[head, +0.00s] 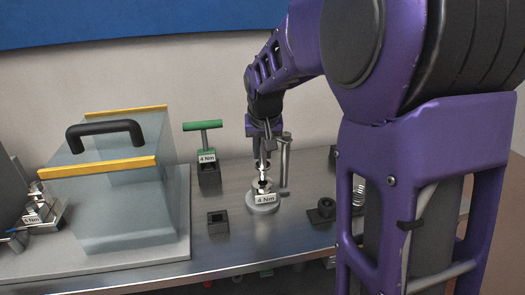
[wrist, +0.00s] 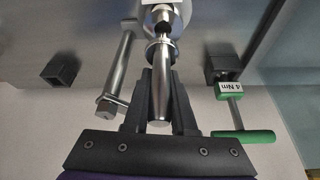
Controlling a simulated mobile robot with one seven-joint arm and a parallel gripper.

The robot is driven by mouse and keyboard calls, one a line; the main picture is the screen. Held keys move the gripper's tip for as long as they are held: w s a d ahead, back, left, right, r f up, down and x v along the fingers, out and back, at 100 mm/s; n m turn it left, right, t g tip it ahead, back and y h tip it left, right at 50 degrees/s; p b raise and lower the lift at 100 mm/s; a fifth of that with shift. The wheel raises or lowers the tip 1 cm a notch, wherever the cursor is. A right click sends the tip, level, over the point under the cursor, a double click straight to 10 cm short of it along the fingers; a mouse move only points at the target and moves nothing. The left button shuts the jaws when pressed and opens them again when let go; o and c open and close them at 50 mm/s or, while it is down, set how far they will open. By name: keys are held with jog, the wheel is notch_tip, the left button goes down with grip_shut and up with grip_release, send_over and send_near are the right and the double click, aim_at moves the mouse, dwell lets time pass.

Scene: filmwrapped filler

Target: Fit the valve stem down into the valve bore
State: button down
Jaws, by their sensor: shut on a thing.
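The valve stem (wrist: 167,82) is a bright metal rod, held between the two dark fingers of my gripper (wrist: 161,78). In the head view my gripper (head: 263,143) is above the valve body (head: 264,208), a round grey piece with a "4 Nm" label, and the stem (head: 263,166) points down at it, roughly upright. In the wrist view the stem's far end is close to the dark opening of the valve bore (wrist: 162,27). I cannot tell whether the tip has entered the bore.
A metal post (head: 285,160) stands close on the right of the valve body. A green T-handle (head: 203,126) sits in a black block at the back left. A clear case (head: 120,200) with a black handle fills the left. A small black socket block (head: 218,222) stands nearby.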

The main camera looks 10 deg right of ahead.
aim_at(263, 167)
jog(key=shift+f+b, duration=1.9)
jog(key=shift+f, duration=0.7)
jog(key=c, duration=0.7)
grip_release()
jog(key=shift+o, duration=0.2)
jog(key=shift+r, duration=0.1)
jog(key=p+v, duration=1)
jog(key=v, duration=0.7)
jog(key=shift+s+a+r, duration=0.1)
jog(key=shift+r, duration=0.05)
